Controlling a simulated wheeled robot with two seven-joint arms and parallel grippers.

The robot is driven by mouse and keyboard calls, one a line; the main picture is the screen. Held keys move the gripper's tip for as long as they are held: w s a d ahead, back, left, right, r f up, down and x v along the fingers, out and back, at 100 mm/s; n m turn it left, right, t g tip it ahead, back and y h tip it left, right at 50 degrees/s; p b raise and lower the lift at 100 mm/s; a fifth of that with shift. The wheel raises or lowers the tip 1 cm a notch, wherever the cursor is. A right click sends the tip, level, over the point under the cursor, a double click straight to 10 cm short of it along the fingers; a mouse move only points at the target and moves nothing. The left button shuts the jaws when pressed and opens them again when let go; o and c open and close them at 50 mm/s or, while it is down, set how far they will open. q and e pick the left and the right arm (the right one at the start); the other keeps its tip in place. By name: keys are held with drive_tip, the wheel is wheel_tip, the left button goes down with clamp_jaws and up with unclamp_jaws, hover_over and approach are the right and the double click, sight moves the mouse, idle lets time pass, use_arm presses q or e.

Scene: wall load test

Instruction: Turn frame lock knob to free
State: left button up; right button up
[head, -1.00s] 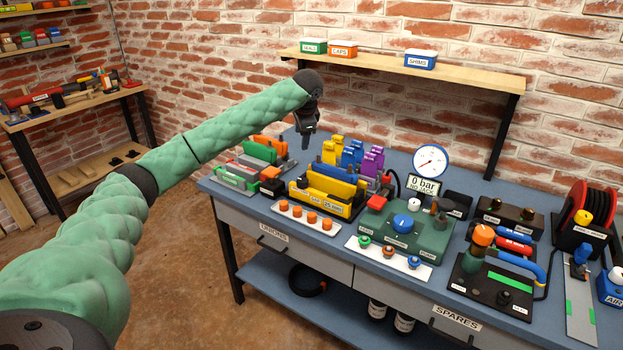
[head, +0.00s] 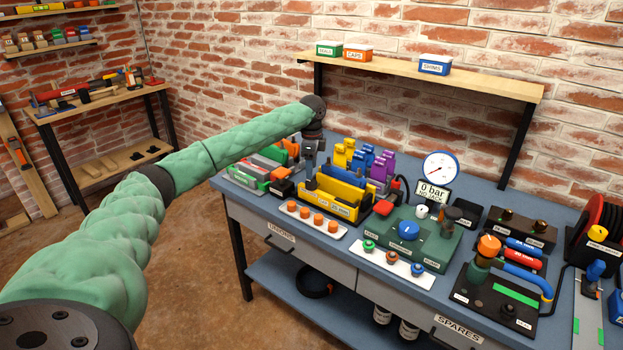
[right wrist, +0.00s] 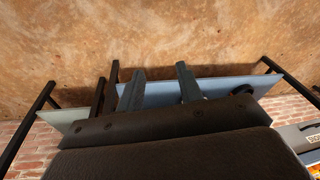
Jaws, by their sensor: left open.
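A green unit (head: 382,243) stands on the blue bench with a blue round knob (head: 408,230) on top. A small white knob (head: 422,211) and a dark knob (head: 452,214) sit behind it. Their labels are too small to read, so I cannot tell which knob is the frame lock. My left gripper (head: 310,163) points down over the left part of the bench, behind the yellow rack and well left of the green unit. It is open and holds nothing visible. My right gripper (right wrist: 160,84) shows two separated fingers with nothing between them, above the floor and a blue surface.
The yellow rack (head: 327,202) and upright yellow, blue and purple blocks crowd the space near my left gripper. A gauge (head: 440,168) with a "0 bar NO JACK" sign stands behind the green unit. A black plate (head: 487,292) with an orange knob is right. A shelf (head: 400,73) overhangs behind.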

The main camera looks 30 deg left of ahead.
sight(311, 182)
use_arm(q)
wheel_tip(311, 182, down, 4)
drive_tip(key=shift+s+f+p, duration=0.1)
drive_tip(key=shift+f+p, duration=0.1)
drive_tip(key=shift+p, duration=0.15)
drive_tip(key=shift+f, duration=0.45)
use_arm(e)
drive_tip(key=shift+s+d+r+h, duration=0.15)
drive_tip(key=shift+d+r, duration=0.25)
drive_tip(key=shift+r, duration=0.15)
drive_tip(key=shift+s+d+r+h, duration=0.15)
drive_tip(key=shift+d+r, duration=0.25)
drive_tip(key=shift+r, duration=0.1)
use_arm(q)
drive_tip(key=shift+c, duration=0.2)
drive_tip(key=c, duration=0.9)
use_arm(e)
drive_tip(key=shift+f, duration=0.15)
